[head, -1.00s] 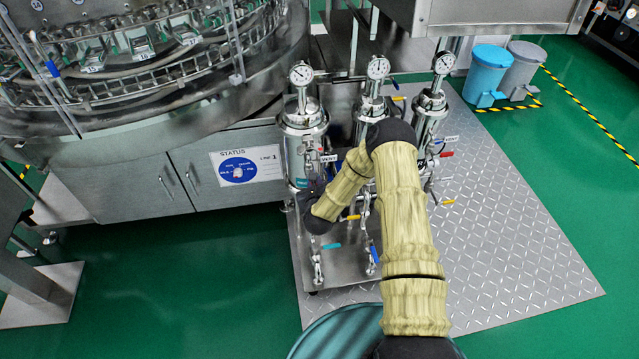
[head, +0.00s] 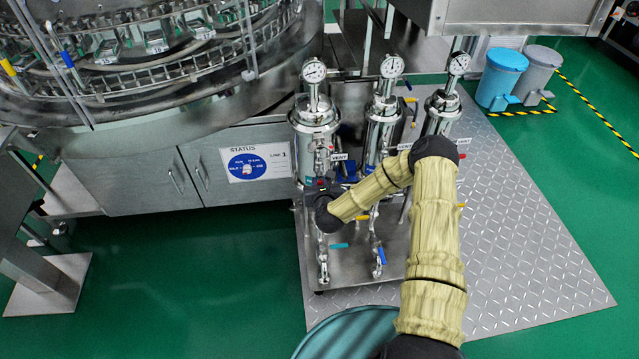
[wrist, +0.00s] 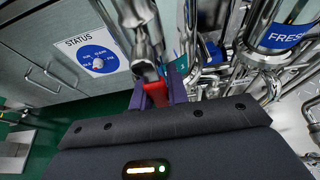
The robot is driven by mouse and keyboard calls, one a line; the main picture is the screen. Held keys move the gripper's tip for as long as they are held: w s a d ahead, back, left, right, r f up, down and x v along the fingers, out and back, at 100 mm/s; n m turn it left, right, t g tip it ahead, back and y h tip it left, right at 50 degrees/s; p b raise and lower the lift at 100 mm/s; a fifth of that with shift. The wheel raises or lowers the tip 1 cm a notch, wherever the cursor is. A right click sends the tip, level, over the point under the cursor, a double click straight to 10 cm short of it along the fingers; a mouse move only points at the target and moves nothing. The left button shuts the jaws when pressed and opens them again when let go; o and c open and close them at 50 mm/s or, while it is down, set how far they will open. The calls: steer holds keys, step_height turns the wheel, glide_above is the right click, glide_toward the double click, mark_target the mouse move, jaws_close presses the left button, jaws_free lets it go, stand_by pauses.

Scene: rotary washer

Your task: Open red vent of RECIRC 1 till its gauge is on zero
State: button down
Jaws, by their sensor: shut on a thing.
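The red vent handle (wrist: 157,95) shows in the wrist view below a steel valve (wrist: 144,50). My gripper (wrist: 160,88), with purple fingers, is shut on this red handle, one finger on each side. In the head view my gripper (head: 318,188) is at the lower front of the left steel filter housing (head: 314,118). My wrist largely hides the handle there. A round gauge (head: 314,70) stands on top of that housing; its needle is too small to read surely. The housing's own name is not readable.
Two more housings with gauges, the middle gauge (head: 392,66) and the right gauge (head: 459,63), stand close by on the right. A blue FRESH label (wrist: 284,40) shows in the wrist view. Blue-handled (head: 381,256) and teal-handled (head: 338,246) valves sit low in front.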

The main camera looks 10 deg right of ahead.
steer(key=c, duration=1.4)
jaws_free()
steer(key=shift+o, duration=0.2)
steer(key=p+v, duration=0.3)
steer(key=v, duration=1.4)
steer(key=shift+s+r, duration=0.15)
steer(key=shift+s, duration=0.05)
